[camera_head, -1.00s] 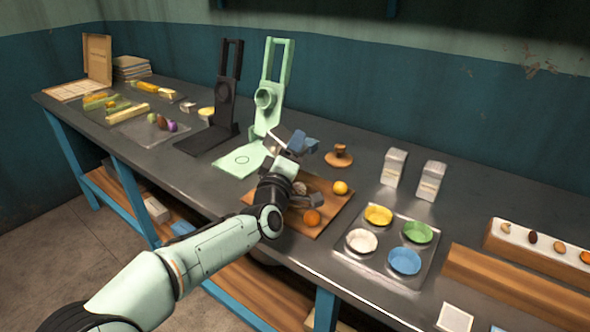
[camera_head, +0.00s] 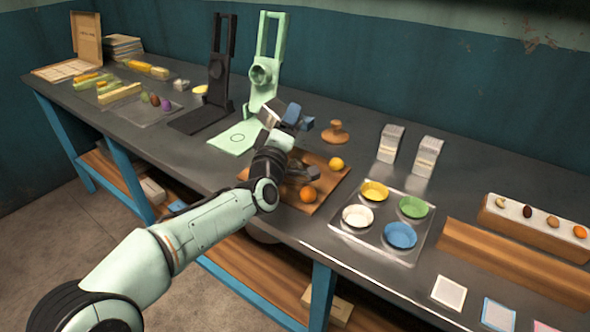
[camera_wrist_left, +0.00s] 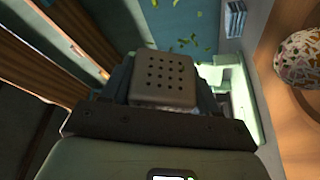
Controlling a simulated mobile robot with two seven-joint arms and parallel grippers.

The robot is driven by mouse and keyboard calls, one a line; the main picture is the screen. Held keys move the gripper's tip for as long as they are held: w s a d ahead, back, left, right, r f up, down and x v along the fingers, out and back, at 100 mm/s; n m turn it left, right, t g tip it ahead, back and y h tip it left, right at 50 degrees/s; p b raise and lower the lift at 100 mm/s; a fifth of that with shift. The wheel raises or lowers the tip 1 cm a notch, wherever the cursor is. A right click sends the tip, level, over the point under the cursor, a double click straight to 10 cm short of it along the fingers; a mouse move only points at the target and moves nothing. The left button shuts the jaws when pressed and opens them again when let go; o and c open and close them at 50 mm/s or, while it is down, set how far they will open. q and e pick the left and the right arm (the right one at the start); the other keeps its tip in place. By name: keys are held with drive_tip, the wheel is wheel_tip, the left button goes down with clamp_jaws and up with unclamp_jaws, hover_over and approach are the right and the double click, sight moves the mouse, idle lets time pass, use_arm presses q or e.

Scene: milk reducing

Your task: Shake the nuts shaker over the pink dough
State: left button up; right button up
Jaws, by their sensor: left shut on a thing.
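My left gripper (camera_head: 287,120) is shut on a pale grey, boxy shaker (camera_head: 270,114), held tilted above the back of the wooden board (camera_head: 329,184). In the left wrist view the shaker's perforated end (camera_wrist_left: 165,78) shows between the fingers. A round ball (camera_wrist_left: 303,60) speckled with pink, white and brown bits sits on the board at the right of that view, apart from the shaker. In the head view the arm largely hides that ball. Yellow-green flakes (camera_wrist_left: 190,42) show beyond the shaker. My right gripper is not in view.
An orange (camera_head: 308,194) and a yellow fruit (camera_head: 336,164) lie on the board. Two pale boxes (camera_head: 390,144) (camera_head: 427,156) stand right of it, behind a tray (camera_head: 345,235) of coloured bowls. A green stand (camera_head: 263,75) and a black stand (camera_head: 220,75) rise behind.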

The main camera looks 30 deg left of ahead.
use_arm(q)
drive_tip(key=shift+f, duration=0.55)
wheel_tip(320, 180, up, 3)
drive_tip(key=p, duration=0.3)
drive_tip(key=shift+r, duration=0.15)
drive_tip(key=shift+f+b, duration=0.25)
drive_tip(key=shift+b, duration=0.05)
wheel_tip(320, 180, down, 3)
drive_tip(key=shift+r+b, duration=0.1)
drive_tip(key=shift+b, duration=1.05)
